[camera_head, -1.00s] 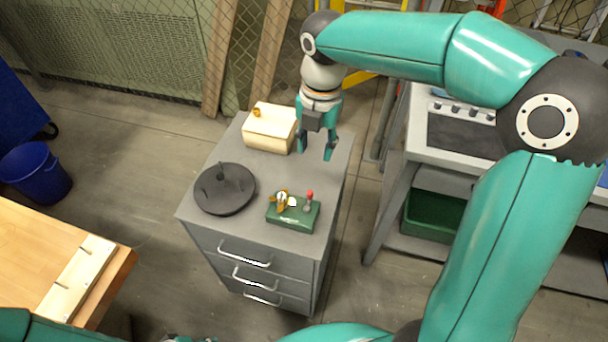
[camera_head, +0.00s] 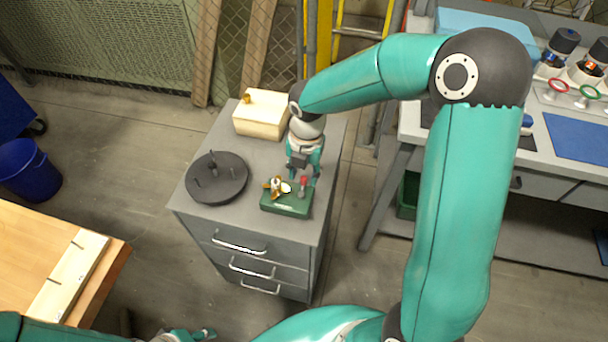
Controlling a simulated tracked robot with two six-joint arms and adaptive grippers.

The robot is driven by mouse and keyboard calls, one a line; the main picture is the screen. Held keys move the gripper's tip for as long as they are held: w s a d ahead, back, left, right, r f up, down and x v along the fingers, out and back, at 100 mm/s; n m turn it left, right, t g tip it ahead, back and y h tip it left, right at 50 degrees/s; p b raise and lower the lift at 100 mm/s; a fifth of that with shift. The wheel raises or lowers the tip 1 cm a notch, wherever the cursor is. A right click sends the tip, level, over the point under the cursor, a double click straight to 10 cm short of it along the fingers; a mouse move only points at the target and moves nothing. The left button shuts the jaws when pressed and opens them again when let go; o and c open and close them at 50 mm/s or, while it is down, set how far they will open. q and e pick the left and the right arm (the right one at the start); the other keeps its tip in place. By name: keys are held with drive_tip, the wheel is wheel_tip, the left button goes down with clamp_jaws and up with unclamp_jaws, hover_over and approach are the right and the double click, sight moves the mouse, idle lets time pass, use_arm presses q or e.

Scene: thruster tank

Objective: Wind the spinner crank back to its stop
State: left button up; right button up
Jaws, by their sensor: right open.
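A small green box (camera_head: 286,206) stands on the front right of the grey cabinet top. It carries a brass spinner-like part (camera_head: 273,186), a small white dial (camera_head: 286,187) and a red-knobbed handle (camera_head: 303,184), which looks like the crank. My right gripper (camera_head: 302,174) points down, open, just behind the box. Its fingers are at either side of the red knob in the picture; whether they touch it I cannot tell. Part of my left gripper (camera_head: 192,335) shows at the bottom edge, cut off, with its jaws unclear.
A black round disc with an upright post (camera_head: 217,180) lies on the cabinet (camera_head: 190,208) left of the box. A cream box with a brass knob (camera_head: 262,115) stands behind. A wooden table (camera_head: 30,245) is at left, a grey workbench (camera_head: 555,165) at right.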

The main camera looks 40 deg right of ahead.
drive_tip(key=shift+f, duration=0.65)
